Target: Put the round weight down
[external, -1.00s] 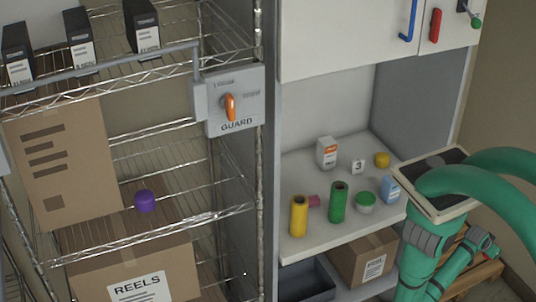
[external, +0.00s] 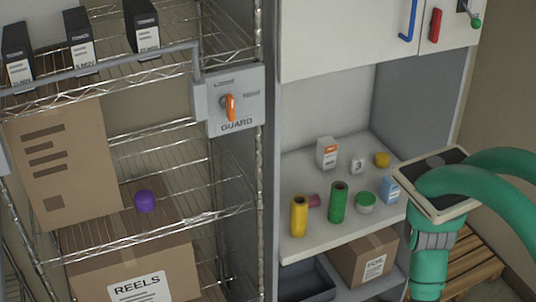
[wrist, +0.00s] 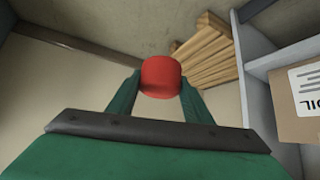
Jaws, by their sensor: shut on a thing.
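My gripper (wrist: 160,88) is shut on a red round weight (wrist: 160,75) in the wrist view. The two green fingers press on its left and right sides, and it is held at their tips. Below and beyond it are the plain floor and a wooden slatted pallet. I cannot tell how high the weight is above the floor. In the external view my gripper and the red weight do not show; only my green arm is seen at the right.
The wooden pallet (external: 478,262) lies at the lower right, also in the wrist view (wrist: 205,52). A cabinet shelf (external: 300,245) holds several bottles, rolls and tubs. A FOIL carton (external: 362,258) sits below it. A purple knobbed object (external: 146,201) is on the wire rack (external: 225,212).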

